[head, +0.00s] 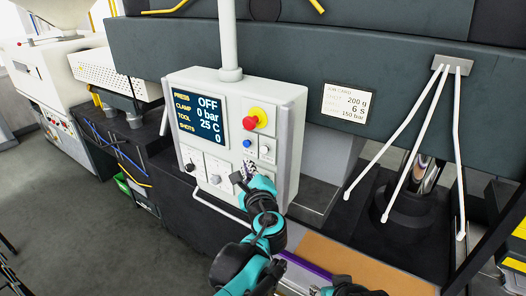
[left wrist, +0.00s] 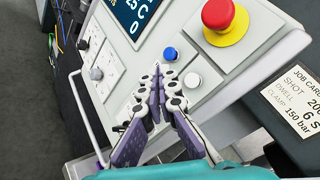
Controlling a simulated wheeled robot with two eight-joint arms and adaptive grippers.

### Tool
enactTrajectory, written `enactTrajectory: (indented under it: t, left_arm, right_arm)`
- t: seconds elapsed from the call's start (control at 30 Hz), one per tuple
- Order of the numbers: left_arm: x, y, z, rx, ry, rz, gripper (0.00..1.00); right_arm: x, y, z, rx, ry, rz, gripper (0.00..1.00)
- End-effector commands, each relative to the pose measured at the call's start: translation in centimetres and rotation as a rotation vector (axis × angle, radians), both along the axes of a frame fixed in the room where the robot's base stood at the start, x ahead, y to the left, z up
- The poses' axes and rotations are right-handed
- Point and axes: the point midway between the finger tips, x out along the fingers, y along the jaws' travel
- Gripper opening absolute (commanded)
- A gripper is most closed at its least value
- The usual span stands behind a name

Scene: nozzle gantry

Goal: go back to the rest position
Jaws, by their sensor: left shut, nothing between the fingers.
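My left gripper (head: 240,180) is in front of the lower part of the control panel (head: 290,105). In the left wrist view its two purple and white fingers (left wrist: 160,72) are together at the tips with nothing between them. The tips appear just below the blue button (left wrist: 170,54); I cannot tell whether they touch the panel. The blue button also shows in the head view (head: 247,143), under the red emergency button (head: 254,119).
The panel screen (head: 200,118) reads OFF, 0 bar, 25 C and 0. A white handrail (head: 218,208) runs along the panel's lower edge. A job card (head: 346,104) and white rods (head: 410,135) are to the right. Grey floor lies open at lower left.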

Motion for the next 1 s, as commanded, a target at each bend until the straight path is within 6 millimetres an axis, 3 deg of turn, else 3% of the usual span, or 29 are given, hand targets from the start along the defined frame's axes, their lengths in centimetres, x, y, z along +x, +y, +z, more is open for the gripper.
enactTrajectory:
  t: [0.3,0.37,0.47,0.57,0.7,0.83,1.0]
  left_arm:
    - [0.0,0.1,-0.2,-0.004,0.002,0.002,0.00]
    - [-0.2,0.6,-0.9,-0.024,0.007,0.011,0.00]
    - [-0.9,2.9,-3.8,-0.113,0.036,0.052,0.00]
    - [-2.4,6.5,-8.8,-0.276,0.081,0.126,0.00]
    - [-5.8,11.7,-17.1,-0.567,0.148,0.264,0.00]
    - [-9.5,15.3,-24.7,-0.837,0.192,0.401,0.00]
    - [-14.8,18.2,-34.7,-1.189,0.233,0.587,0.00]
  right_arm:
    - [0.0,0.0,-0.1,0.000,0.000,0.000,0.40]
    - [0.0,0.0,-0.7,0.000,0.000,0.000,0.40]
    - [0.0,0.0,-3.0,0.000,0.000,0.000,0.40]
    - [0.0,0.0,-6.6,0.000,0.000,0.000,0.40]
    - [0.0,0.0,-12.1,0.000,0.000,0.000,0.40]
    - [0.0,0.0,-16.9,0.000,0.000,0.000,0.40]
    - [0.0,0.0,-23.0,0.000,0.000,0.000,0.40]
